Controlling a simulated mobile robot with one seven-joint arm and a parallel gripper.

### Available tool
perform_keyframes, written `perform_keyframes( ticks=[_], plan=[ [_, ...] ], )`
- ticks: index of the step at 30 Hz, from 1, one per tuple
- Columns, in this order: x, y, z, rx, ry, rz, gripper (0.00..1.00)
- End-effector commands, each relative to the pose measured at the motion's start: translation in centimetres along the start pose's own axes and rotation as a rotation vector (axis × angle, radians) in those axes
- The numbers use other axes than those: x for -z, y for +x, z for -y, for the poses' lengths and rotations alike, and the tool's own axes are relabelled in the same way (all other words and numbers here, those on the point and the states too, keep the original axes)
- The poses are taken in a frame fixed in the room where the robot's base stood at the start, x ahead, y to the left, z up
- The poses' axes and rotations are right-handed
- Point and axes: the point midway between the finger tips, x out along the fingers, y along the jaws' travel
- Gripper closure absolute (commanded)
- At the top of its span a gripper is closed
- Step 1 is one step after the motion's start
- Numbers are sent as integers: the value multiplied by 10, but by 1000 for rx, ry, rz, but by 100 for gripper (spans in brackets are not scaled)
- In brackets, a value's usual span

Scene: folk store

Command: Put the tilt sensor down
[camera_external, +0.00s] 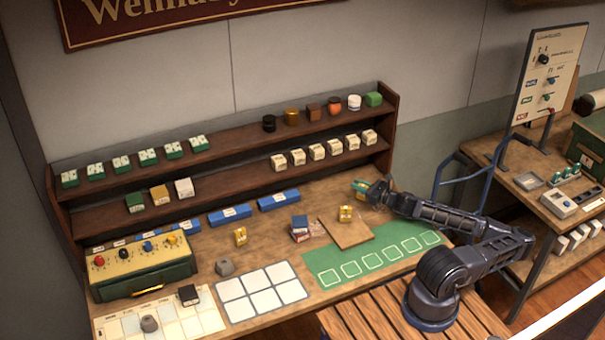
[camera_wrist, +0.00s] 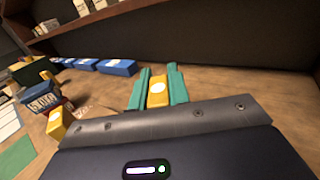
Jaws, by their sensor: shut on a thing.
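My gripper (camera_external: 361,187) is at the back right of the workbench, near the foot of the shelf's right end. Its teal fingers (camera_wrist: 158,86) are shut on a small yellow block with a round white label, apparently the tilt sensor (camera_wrist: 157,92). The block sits between the fingers in the wrist view; in the outside view it is mostly hidden. I cannot tell whether it touches the bench. A similar yellow block (camera_external: 345,214) stands on a wooden board (camera_external: 347,233), and shows at the left in the wrist view (camera_wrist: 55,123). Another yellow block (camera_external: 240,237) stands further left.
Blue boxes (camera_external: 279,201) line the bench's back below a two-tier shelf (camera_external: 235,191) of small goods. A blue-and-red stack (camera_external: 300,229) stands left of the board. A green mat (camera_external: 320,262) and a white grid sheet (camera_external: 262,315) lie in front. A knobbed box (camera_external: 140,268) is at left.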

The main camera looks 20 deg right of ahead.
Motion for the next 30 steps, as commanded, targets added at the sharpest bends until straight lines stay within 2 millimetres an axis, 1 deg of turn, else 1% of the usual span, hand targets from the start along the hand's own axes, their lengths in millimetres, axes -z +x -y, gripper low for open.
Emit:
perform_keyframes(
  ticks=[1,3,6,8,9,12,19,24,30],
  plan=[
    [-3,-13,-6,-25,1,1,100],
    [-9,-28,-18,-69,-2,0,100],
    [-21,-44,-33,-129,-4,-1,100],
    [-31,-49,-43,-167,-5,-2,100],
    [-39,-51,-50,-192,-7,-2,100],
    [-62,-53,-64,-250,-7,-2,100],
    [-108,-48,-94,-366,-7,-4,100],
    [-128,-46,-109,-424,-7,-5,100],
    [-145,-46,-124,-479,-6,-6,100]
  ],
)
